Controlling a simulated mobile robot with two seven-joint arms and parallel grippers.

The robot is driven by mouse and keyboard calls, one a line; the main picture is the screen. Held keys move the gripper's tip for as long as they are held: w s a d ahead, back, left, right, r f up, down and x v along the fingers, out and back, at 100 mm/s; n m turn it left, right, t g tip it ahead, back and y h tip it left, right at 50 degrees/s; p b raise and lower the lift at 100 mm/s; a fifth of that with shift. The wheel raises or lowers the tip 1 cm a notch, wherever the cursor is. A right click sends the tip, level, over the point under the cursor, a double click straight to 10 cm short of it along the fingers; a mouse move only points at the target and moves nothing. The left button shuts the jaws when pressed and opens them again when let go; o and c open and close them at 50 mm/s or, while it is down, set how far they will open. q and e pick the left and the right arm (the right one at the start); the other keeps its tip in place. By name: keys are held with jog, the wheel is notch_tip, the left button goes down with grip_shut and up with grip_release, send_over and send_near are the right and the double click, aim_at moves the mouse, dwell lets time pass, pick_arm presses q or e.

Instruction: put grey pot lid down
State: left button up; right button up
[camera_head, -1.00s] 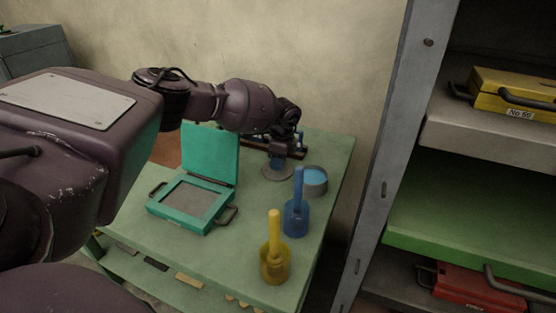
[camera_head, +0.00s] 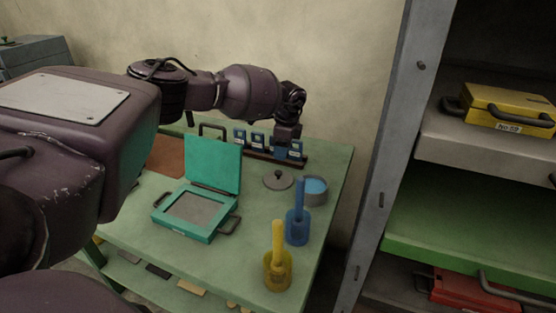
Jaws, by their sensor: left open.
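The grey pot lid (camera_head: 278,180) lies flat on the green table (camera_head: 254,236), its knob facing up. It is just left of the round grey pot (camera_head: 314,191), which has blue inside and stands uncovered. My left gripper (camera_head: 284,153) is open and empty above and slightly behind the lid, apart from it. My right gripper is not in view.
A teal case (camera_head: 186,229) stands open left of the lid. A blue pot with an upright handle (camera_head: 297,227) and a yellow one (camera_head: 278,269) stand in front. A dark rack with blue items (camera_head: 257,141) is behind. A metal shelf (camera_head: 371,190) rises at right.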

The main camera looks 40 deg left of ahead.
pick_arm(q)
jog(key=r, duration=0.3)
jog(key=shift+w+d+r, duration=0.1)
jog(key=shift+d+r, duration=0.1)
jog(key=shift+r, duration=0.15)
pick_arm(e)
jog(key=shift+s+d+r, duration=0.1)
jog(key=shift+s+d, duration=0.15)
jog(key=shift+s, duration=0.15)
pick_arm(q)
jog(key=shift+p, duration=0.3)
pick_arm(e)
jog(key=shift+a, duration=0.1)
